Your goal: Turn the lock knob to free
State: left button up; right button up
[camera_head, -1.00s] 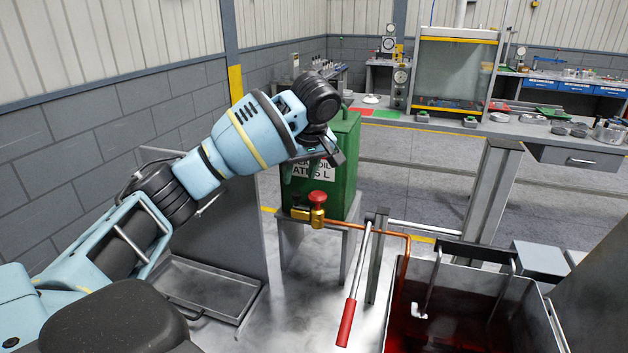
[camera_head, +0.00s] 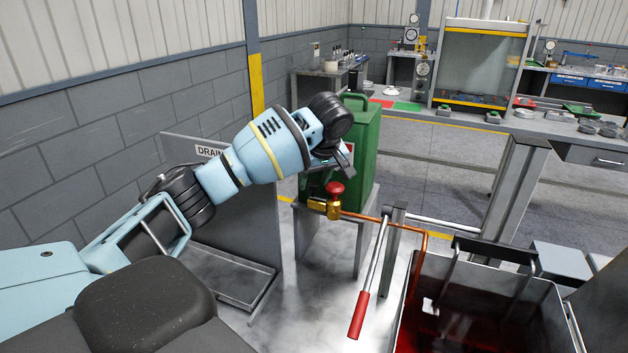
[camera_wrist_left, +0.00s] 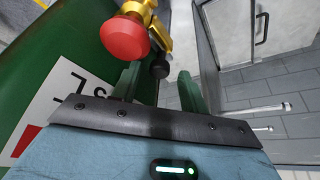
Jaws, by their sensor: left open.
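A round red knob (camera_head: 335,188) tops a brass valve (camera_head: 327,207) in front of the green can. In the left wrist view the red knob (camera_wrist_left: 125,38) is large at the top, beside the brass body (camera_wrist_left: 152,22) and a small black knob (camera_wrist_left: 160,68). I cannot tell from the pictures which of these is the lock knob. My left gripper (camera_head: 318,176) is just above and left of the valve. The black knob lies just beyond the gap. My right gripper is not in view.
The green can (camera_head: 362,155) stands on a grey stand close behind my left gripper. A copper pipe (camera_head: 395,230) runs to a tank (camera_head: 405,315) with red liquid. A red-handled lever (camera_head: 359,314) stands right of the valve. A grey panel (camera_head: 240,215) is on the left.

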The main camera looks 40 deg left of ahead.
pick_arm(q)
jog(key=shift+w+a+f, duration=0.15)
jog(key=shift+f, duration=0.2)
jog(key=shift+c, duration=0.4)
grip_shut()
